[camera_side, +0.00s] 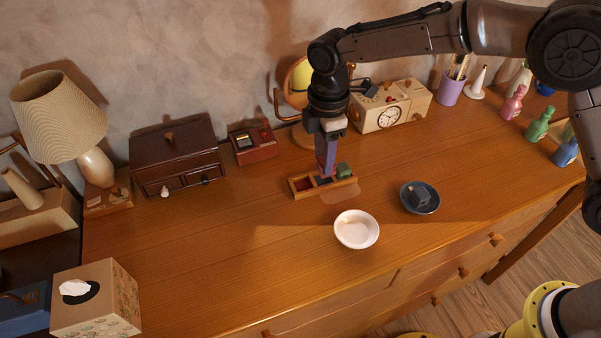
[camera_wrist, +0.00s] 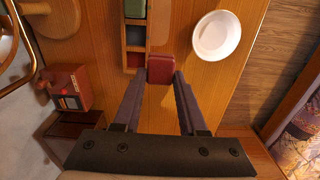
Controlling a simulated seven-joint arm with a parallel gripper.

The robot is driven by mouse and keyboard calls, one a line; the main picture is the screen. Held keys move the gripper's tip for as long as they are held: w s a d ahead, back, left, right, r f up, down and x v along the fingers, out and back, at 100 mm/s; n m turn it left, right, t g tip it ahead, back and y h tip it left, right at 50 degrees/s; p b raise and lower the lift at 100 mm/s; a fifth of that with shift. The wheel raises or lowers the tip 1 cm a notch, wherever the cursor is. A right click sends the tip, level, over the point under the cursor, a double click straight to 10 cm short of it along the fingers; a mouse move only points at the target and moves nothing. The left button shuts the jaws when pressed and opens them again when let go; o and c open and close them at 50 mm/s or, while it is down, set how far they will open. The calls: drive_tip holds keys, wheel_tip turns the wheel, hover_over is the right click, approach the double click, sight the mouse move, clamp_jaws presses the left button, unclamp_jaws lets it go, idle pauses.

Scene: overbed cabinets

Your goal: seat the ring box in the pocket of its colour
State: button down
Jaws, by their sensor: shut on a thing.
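My gripper (camera_side: 326,172) points straight down over the wooden pocket tray (camera_side: 325,190). In the wrist view my gripper (camera_wrist: 161,76) is shut on the red ring box (camera_wrist: 160,67), which sits between the fingertips. In that view the box appears beside the red pocket (camera_wrist: 134,60), overlapping the tray's edge, apparently above it. The red pocket is at the tray's left end in the side view (camera_side: 303,184). A dark blue pocket (camera_wrist: 135,36) is in the middle. A green box (camera_side: 343,170) is in the far end pocket. The fingers largely hide the held box in the side view.
A white bowl (camera_side: 356,230) and a dark dish (camera_side: 408,205) holding a dark grey box (camera_side: 420,195) stand in front and right of the tray. A clock (camera_side: 389,117), a small red box-like item (camera_side: 253,146) and a drawer chest (camera_side: 176,157) stand behind.

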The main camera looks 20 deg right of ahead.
drive_tip(key=w+a+f, duration=0.1)
drive_tip(key=f, duration=0.1)
drive_tip(key=w+a+f, duration=0.1)
drive_tip(key=w+f, duration=0.1)
drive_tip(key=w+a+f, duration=0.1)
drive_tip(key=w+f, duration=0.1)
drive_tip(key=shift+f, duration=1.7)
drive_tip(key=shift+f, duration=0.15)
drive_tip(key=shift+c, duration=2.3)
unclamp_jaws()
wheel_tip(320, 180, up, 12)
drive_tip(key=shift+r, duration=0.2)
